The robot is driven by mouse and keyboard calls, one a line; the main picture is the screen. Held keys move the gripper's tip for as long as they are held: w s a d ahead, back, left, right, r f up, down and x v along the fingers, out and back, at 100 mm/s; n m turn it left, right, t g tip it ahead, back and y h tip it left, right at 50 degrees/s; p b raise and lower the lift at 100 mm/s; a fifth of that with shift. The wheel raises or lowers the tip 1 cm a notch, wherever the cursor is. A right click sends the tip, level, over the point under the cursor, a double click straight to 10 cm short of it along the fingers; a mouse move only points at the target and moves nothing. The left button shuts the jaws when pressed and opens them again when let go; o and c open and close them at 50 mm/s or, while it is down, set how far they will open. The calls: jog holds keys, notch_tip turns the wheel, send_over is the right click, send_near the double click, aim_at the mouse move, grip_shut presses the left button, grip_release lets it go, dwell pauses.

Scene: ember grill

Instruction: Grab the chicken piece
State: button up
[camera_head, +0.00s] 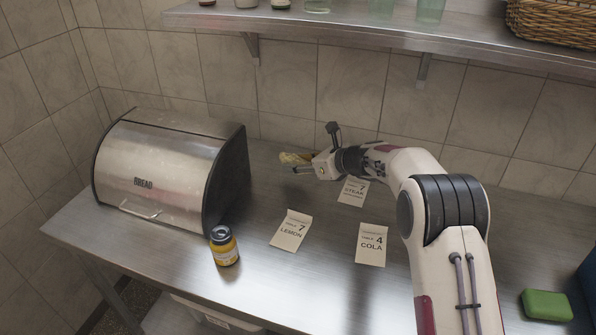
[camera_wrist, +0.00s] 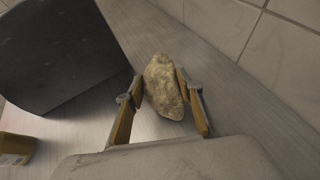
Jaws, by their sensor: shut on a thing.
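The chicken piece (camera_wrist: 164,87) is a lumpy, golden-brown piece in the wrist view, between the two fingers of my gripper (camera_wrist: 160,95). The fingers are shut on its sides. In the head view the chicken piece (camera_head: 296,157) shows at the back of the steel counter, partly hidden by my gripper (camera_head: 300,164), which reaches in from the right. I cannot tell whether the piece rests on the counter or is just above it.
A steel bread box (camera_head: 160,165) stands left of my gripper. A yellow jar (camera_head: 223,246) is in front of it. Paper cards read lemon (camera_head: 291,230), cola (camera_head: 371,244) and steak (camera_head: 353,190). A green sponge (camera_head: 546,305) lies at right. A shelf (camera_head: 400,42) hangs above.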

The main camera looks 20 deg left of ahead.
aim_at(298, 161)
jog(key=shift+r, duration=2.95)
